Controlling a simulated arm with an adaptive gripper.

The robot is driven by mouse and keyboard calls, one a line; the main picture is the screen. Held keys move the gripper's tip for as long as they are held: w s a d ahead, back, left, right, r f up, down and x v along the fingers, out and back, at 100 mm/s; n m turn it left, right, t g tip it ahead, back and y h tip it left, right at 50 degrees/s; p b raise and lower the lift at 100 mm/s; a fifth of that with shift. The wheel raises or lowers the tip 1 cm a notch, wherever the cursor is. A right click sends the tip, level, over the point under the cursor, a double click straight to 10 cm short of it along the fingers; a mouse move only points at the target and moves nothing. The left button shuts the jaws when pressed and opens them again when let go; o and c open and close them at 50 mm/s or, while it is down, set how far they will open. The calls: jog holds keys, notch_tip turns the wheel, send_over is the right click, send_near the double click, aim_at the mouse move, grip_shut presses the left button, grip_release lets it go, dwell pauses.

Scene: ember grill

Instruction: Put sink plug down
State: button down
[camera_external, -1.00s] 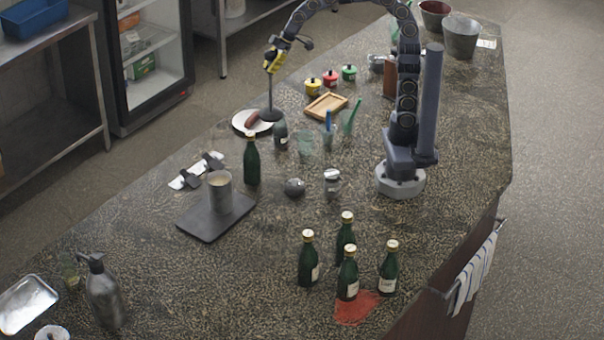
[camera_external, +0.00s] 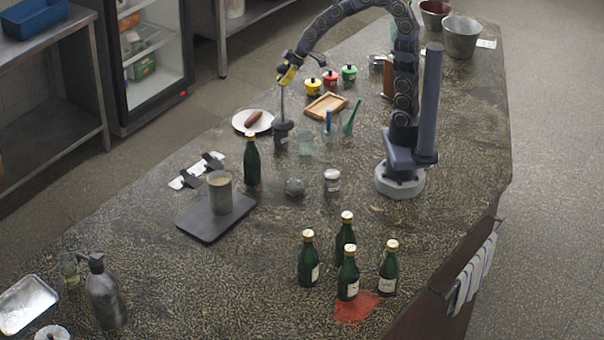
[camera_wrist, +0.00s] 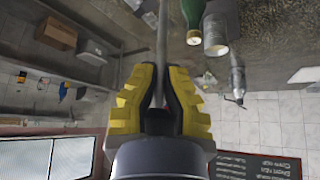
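The sink plug appears to be the thin grey rod with a dark round disc (camera_external: 283,126) at its lower end. My gripper (camera_external: 288,73) is shut on the upper part of the rod and holds it nearly upright, disc down. In the wrist view, the yellow and black fingers of my gripper (camera_wrist: 161,100) close on the thin rod (camera_wrist: 161,40). The disc overlaps a small dark jar (camera_external: 281,139) in the external view; I cannot tell whether they touch. The disc end is out of sight in the wrist view.
A white plate (camera_external: 240,125) with a sausage (camera_external: 254,117) lies left of the disc. A green bottle (camera_external: 252,162) stands in front and a glass (camera_external: 305,144) to the right. A wooden tray (camera_external: 311,112) and small coloured pots are behind. Bare counter (camera_external: 140,215) lies front left.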

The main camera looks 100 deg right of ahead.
jog(key=w+d+f, duration=0.6)
jog(key=w+f, duration=0.6)
jog(key=f, duration=0.1)
jog(key=shift+w+f, duration=0.2)
jog(key=shift+w, duration=0.1)
jog(key=shift+d, duration=0.1)
jog(key=c, duration=1.2)
grip_release()
jog(key=shift+f, duration=0.15)
jog(key=shift+o, duration=0.2)
